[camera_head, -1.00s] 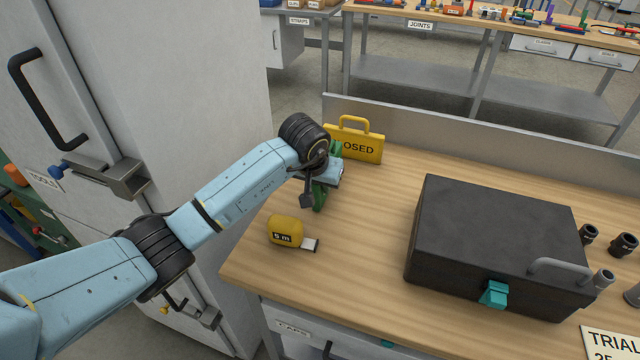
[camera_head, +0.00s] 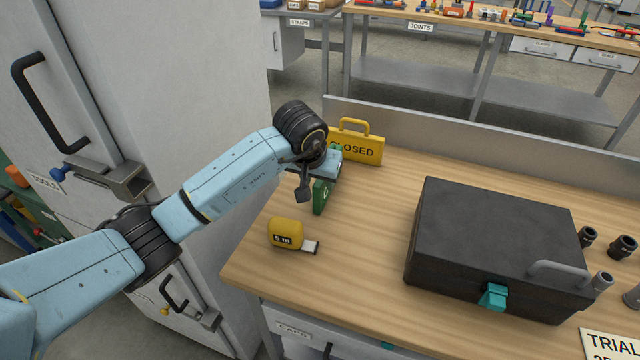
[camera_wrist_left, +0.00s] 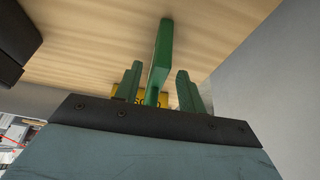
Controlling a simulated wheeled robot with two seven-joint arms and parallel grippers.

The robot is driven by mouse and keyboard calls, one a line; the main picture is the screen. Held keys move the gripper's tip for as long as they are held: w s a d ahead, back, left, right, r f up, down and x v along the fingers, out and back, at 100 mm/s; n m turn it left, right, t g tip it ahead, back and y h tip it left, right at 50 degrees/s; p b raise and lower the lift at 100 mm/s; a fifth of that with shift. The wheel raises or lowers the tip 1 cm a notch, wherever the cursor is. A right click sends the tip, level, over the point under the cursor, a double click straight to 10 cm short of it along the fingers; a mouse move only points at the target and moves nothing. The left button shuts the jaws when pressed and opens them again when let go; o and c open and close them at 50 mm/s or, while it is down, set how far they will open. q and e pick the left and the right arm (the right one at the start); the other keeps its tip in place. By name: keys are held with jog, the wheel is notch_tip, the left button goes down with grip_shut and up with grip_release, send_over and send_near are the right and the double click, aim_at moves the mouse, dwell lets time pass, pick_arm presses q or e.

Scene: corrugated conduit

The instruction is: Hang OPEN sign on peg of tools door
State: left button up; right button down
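The green OPEN sign (camera_head: 320,197) stands on edge at the left end of the workbench, mostly hidden by my left gripper (camera_head: 333,158). White marks show on its face, but I cannot read them. In the left wrist view the sign (camera_wrist_left: 162,50) shows nearly edge-on between the two green fingers of my left gripper (camera_wrist_left: 158,88). A gap shows on the right finger's side, and the left finger is close to the sign. My right gripper is out of view.
A yellow CLOSED sign (camera_head: 358,147) stands behind my left gripper. A yellow tape measure (camera_head: 285,233) lies in front. A black toolbox (camera_head: 495,245) fills the bench's middle. The steel latch (camera_head: 110,180) and the black handle (camera_head: 45,100) stick out from the cabinet.

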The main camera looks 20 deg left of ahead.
pick_arm(q)
jog(key=v, duration=0.8)
